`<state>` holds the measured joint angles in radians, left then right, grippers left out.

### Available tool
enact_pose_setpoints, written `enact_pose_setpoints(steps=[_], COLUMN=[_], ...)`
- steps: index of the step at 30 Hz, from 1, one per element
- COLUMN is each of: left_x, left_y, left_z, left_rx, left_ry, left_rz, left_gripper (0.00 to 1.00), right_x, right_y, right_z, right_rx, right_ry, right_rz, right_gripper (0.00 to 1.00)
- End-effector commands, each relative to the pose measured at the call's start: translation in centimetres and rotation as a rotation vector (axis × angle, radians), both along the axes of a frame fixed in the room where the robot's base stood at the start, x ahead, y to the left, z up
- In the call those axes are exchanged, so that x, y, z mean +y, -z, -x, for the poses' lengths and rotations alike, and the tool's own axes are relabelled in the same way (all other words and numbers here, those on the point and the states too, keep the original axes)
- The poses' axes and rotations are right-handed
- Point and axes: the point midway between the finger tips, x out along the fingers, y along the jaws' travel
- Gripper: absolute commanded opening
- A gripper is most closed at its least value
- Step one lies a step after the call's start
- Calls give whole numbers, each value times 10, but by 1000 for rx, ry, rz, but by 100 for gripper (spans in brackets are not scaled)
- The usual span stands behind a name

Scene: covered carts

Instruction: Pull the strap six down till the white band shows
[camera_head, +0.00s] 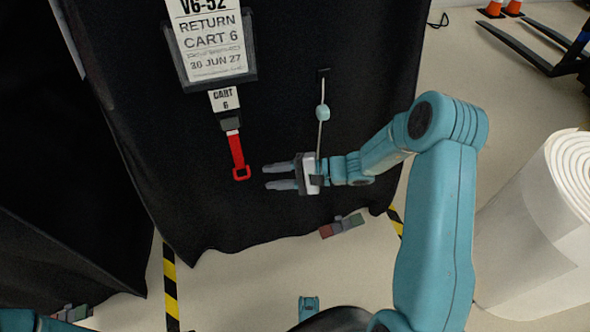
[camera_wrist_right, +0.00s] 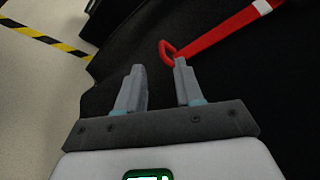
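A thin pale strip shows just below the buckle. In the right wrist view the strap (camera_wrist_right: 222,33) runs to the upper right, with a white band (camera_wrist_right: 262,6) across it near the top edge. My right gripper (camera_head: 266,177) is open and empty, pointing left, just right of the loop. In the wrist view one fingertip overlaps the loop (camera_wrist_right: 168,48); contact cannot be told. My left gripper is out of view.
A large sign (camera_head: 209,40) reading "RETURN CART 6" hangs above the strap. A thin rod with a teal knob (camera_head: 322,113) is behind my right arm. A white roll (camera_head: 540,225) stands at the right. Another black-covered form (camera_head: 60,150) is at the left.

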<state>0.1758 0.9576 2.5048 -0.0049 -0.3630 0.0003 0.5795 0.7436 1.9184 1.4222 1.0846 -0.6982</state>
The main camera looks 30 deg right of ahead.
Motion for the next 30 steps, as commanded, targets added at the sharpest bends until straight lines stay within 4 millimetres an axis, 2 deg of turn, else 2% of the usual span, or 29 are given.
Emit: enact_pose_setpoints(steps=[3, 10, 26, 28, 30], left_x=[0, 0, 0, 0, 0], left_y=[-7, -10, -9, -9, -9], left_z=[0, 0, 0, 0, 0], left_rx=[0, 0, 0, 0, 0], left_ry=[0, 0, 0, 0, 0], left_rz=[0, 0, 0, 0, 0], left_gripper=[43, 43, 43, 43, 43], right_x=[-21, -40, -41, -38, -26], right_y=[-7, -11, -11, -8, 4], right_z=[14, 28, 29, 31, 38], right_rx=[2, 0, 1, 13, 58], right_ry=[4, 1, -1, -10, -47], right_rz=[0, 1, 1, 5, 26], right_gripper=[36, 36, 36, 36, 36])
